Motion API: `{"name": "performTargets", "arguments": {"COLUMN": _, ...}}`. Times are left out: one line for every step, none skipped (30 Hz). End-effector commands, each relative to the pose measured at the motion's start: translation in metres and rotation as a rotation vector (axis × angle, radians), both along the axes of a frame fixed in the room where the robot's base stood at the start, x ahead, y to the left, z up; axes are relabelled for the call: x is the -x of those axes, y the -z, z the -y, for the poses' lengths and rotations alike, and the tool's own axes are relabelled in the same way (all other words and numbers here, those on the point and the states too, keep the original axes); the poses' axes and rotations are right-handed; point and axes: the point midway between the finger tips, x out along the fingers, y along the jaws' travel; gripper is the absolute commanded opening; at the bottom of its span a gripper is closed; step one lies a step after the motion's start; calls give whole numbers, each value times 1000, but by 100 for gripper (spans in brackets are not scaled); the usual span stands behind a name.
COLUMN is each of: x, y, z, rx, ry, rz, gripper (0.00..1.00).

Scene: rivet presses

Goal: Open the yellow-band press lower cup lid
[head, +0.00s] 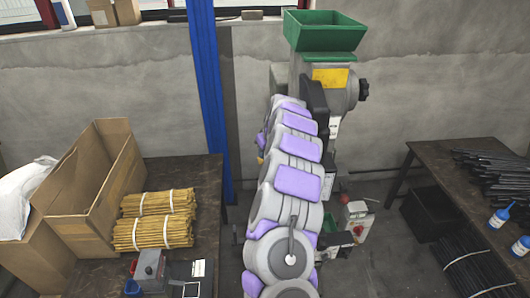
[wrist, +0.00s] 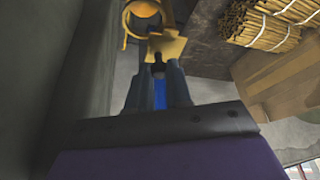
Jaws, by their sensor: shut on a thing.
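The yellow-band press (head: 330,78) stands at the back wall, with a green hopper on top and a yellow patch on its body. My arm covers its lower left part, so the lower cup and my gripper are hidden in the head view. In the wrist view my gripper (wrist: 158,80) has its two grey fingers closed around a small dark knob (wrist: 158,69). The knob adjoins a yellow plate-like piece, seemingly the lid (wrist: 167,46). An orange ring-shaped cup (wrist: 130,22) shows just beyond it at the top edge. How far the lid is open, I cannot tell.
A table (head: 215,185) at left holds an open cardboard box (head: 95,180) and bundled yellow rods (head: 155,218). A dark table (head: 415,150) at right carries black rods and bottles. A blue post (head: 207,90) stands left of the press. A grey wall-like surface fills the wrist view's left.

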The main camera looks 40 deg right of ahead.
Motion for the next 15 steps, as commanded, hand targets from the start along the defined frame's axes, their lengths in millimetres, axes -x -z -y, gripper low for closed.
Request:
{"name": "performTargets", "arguments": {"x": 1, "y": 1, "z": 1, "rx": 0, "ry": 1, "rz": -1, "gripper": 0}}
{"name": "performTargets", "arguments": {"x": 1, "y": 1, "z": 1, "rx": 0, "ry": 1, "rz": -1, "gripper": 0}}
{"name": "performTargets", "arguments": {"x": 1, "y": 1, "z": 1, "rx": 0, "ry": 1, "rz": -1, "gripper": 0}}
{"name": "performTargets", "arguments": {"x": 1, "y": 1, "z": 1, "rx": 0, "ry": 1, "rz": -1, "gripper": 0}}
{"name": "performTargets", "arguments": {"x": 1, "y": 1, "z": 1, "rx": 0, "ry": 1, "rz": -1, "gripper": 22}}
{"name": "performTargets", "arguments": {"x": 1, "y": 1, "z": 1, "rx": 0, "ry": 1, "rz": -1, "gripper": 26}}
{"name": "performTargets", "arguments": {"x": 1, "y": 0, "z": 1, "rx": 0, "ry": 1, "rz": -1, "gripper": 29}}
{"name": "performTargets", "arguments": {"x": 1, "y": 0, "z": 1, "rx": 0, "ry": 1, "rz": -1, "gripper": 32}}
{"name": "performTargets", "arguments": {"x": 1, "y": 0, "z": 1, "rx": 0, "ry": 1, "rz": -1, "gripper": 35}}
{"name": "performTargets", "arguments": {"x": 1, "y": 0, "z": 1, "rx": 0, "ry": 1, "rz": -1, "gripper": 38}}
{"name": "performTargets", "arguments": {"x": 1, "y": 0, "z": 1, "rx": 1, "ry": 1, "rz": 0, "gripper": 41}}
{"name": "performTargets", "arguments": {"x": 1, "y": 0, "z": 0, "rx": 1, "ry": 1, "rz": 0, "gripper": 44}}
{"name": "performTargets", "arguments": {"x": 1, "y": 0, "z": 0, "rx": 1, "ry": 1, "rz": 0, "gripper": 44}}
{"name": "performTargets", "arguments": {"x": 1, "y": 0, "z": 0, "rx": 1, "ry": 1, "rz": 0, "gripper": 44}}
{"name": "performTargets", "arguments": {"x": 0, "y": 0, "z": 0, "rx": 1, "ry": 1, "rz": 0, "gripper": 44}}
